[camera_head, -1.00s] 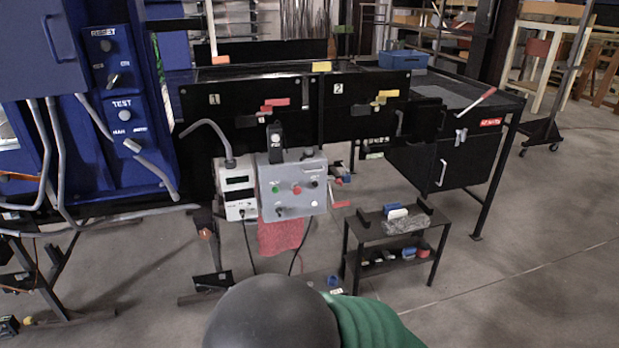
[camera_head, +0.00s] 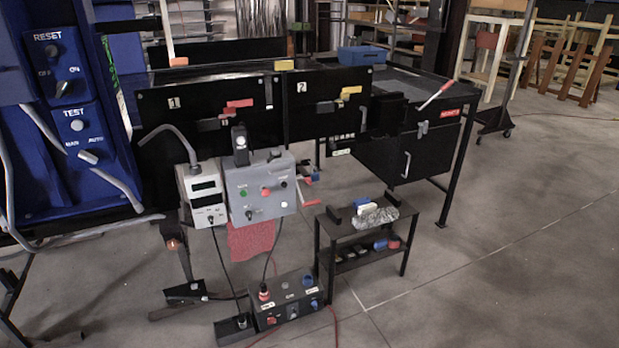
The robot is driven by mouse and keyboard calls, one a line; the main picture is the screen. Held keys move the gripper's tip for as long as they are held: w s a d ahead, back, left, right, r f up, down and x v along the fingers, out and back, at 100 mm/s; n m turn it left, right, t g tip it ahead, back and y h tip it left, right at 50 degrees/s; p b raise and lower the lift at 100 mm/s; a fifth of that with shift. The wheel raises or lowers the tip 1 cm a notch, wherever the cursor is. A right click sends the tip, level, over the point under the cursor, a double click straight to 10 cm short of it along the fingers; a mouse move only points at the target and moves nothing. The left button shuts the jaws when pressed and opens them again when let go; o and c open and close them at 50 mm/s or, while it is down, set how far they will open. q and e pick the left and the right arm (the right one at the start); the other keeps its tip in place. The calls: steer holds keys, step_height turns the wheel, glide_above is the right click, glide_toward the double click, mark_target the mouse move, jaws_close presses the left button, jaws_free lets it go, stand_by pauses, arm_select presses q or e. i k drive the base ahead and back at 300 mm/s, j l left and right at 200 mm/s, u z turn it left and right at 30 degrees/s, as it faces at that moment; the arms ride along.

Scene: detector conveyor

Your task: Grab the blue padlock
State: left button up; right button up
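No blue padlock can be made out for certain. A small blue item (camera_head: 380,245) lies on the lower shelf of a low black stand, beside a red item (camera_head: 394,242); it may be a padlock, but it is too small to tell. Another small blue item (camera_head: 392,197) shows on the stand's top, behind a white item (camera_head: 367,209) and a crumpled grey item (camera_head: 378,217). Neither of my grippers shows in the head view.
The black stand (camera_head: 343,228) is right of the grey control box (camera_head: 258,190). A black switch box (camera_head: 288,300) with cables sits on the floor in front. A blue bin (camera_head: 361,55) rests on the conveyor bench. The floor (camera_head: 500,240) at right is clear.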

mark_target(315, 177)
steer(key=i+u, duration=0.15)
steer(key=u, duration=0.25)
steer(key=i+l+u, duration=0.15)
steer(key=u, duration=0.2)
